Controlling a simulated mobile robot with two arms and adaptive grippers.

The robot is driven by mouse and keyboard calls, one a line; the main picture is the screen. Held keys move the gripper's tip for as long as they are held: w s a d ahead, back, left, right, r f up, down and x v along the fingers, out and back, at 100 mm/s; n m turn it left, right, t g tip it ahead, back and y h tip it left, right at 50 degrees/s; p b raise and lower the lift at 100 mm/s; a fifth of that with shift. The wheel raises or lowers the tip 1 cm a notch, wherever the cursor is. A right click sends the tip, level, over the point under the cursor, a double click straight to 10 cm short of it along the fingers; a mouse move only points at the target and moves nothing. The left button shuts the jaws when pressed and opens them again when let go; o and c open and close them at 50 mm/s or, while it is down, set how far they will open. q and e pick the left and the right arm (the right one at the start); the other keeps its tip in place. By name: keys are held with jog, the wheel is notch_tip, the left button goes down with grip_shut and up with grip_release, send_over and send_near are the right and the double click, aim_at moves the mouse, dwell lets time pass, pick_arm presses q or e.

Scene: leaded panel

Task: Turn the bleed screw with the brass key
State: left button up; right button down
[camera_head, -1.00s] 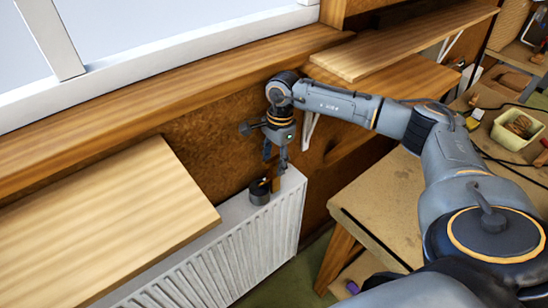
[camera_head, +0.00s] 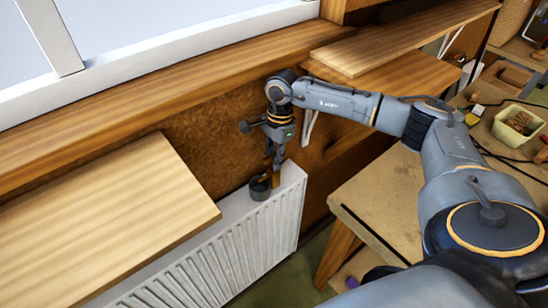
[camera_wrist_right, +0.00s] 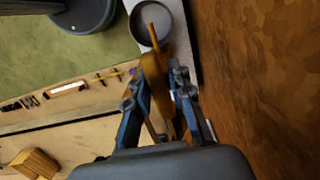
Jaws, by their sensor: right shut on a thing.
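My right gripper (camera_head: 273,163) hangs over the right end of the white radiator (camera_head: 250,245), pointing down. It is shut on the brass key (camera_wrist_right: 160,60), a thin yellow-brown piece between the fingers in the right wrist view. The key's free end reaches across the edge of a dark round cup (camera_wrist_right: 150,22). I cannot tell whether the key touches the cup. In the head view the cup (camera_head: 260,187) stands on the radiator's top, just left of the fingers. I cannot make out the bleed screw. My left gripper is out of view.
A wooden board (camera_head: 110,225) covers the radiator's left part. A brown wall (camera_head: 215,145) and window sill (camera_head: 180,98) rise close behind the gripper. A workbench (camera_head: 375,205) stands on the right, with a pale green tray (camera_head: 517,125) farther back.

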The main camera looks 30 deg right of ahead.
jog(key=shift+n+b, duration=0.65)
jog(key=shift+n, duration=0.05)
jog(key=shift+n, duration=0.3)
